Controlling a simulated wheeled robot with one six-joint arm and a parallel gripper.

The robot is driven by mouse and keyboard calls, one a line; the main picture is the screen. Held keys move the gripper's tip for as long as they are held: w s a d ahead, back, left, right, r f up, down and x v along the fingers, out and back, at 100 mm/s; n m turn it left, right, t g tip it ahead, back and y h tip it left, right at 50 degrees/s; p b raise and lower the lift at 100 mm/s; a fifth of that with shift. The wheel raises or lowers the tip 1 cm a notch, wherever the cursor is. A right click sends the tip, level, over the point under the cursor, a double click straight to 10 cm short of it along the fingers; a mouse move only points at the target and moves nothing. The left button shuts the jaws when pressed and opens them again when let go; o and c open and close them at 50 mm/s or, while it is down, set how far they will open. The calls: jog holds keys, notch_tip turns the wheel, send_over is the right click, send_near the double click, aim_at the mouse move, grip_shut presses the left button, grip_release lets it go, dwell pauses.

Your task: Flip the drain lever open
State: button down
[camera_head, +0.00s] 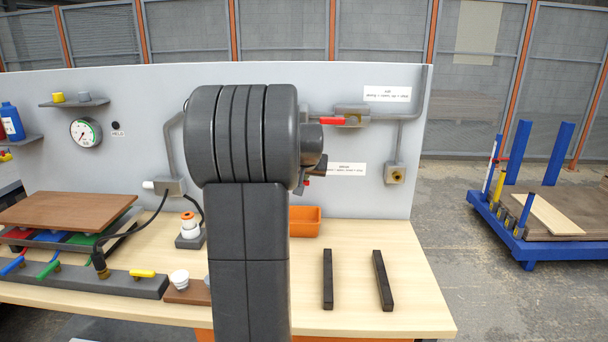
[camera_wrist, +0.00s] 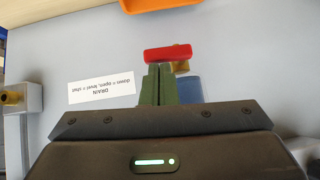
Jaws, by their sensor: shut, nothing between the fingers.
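The red drain lever (camera_wrist: 168,53) shows in the wrist view on a brass valve (camera_wrist: 181,68). It lies level, in line with the text of the white DRAIN label (camera_wrist: 101,92), which reads upside down there. My gripper (camera_wrist: 158,70) is shut and empty, its green fingers together. The fingertips are right at the lever's edge, on the side toward my wrist in the picture; I cannot tell whether they touch. In the head view my arm hides most of the gripper and valve; a bit of red (camera_head: 307,183) shows left of the DRAIN label (camera_head: 346,169).
Above on the panel are a red-handled air valve (camera_head: 332,121) and its label (camera_head: 387,94). An orange bin (camera_head: 305,222) stands on the bench below; two dark bars (camera_head: 327,279) lie to its front right. A grey fitting (camera_wrist: 18,105) is at the wrist view's left.

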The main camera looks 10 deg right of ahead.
jog(key=f+m+t+y+b, duration=0.1)
jog(key=m+t+y+b, duration=0.1)
jog(key=b, duration=0.3)
jog(key=d+f+m+t+y+b, duration=0.1)
jog(key=f+m+y+b, duration=0.1)
jog(key=y+b, duration=0.2)
jog(key=f+m+t+y+b, duration=0.2)
jog(key=m+y+b, duration=0.1)
jog(key=b, duration=0.3)
jog(key=shift+s+d+t, duration=0.15)
jog(key=shift+s+t, duration=0.05)
jog(key=shift+t, duration=0.1)
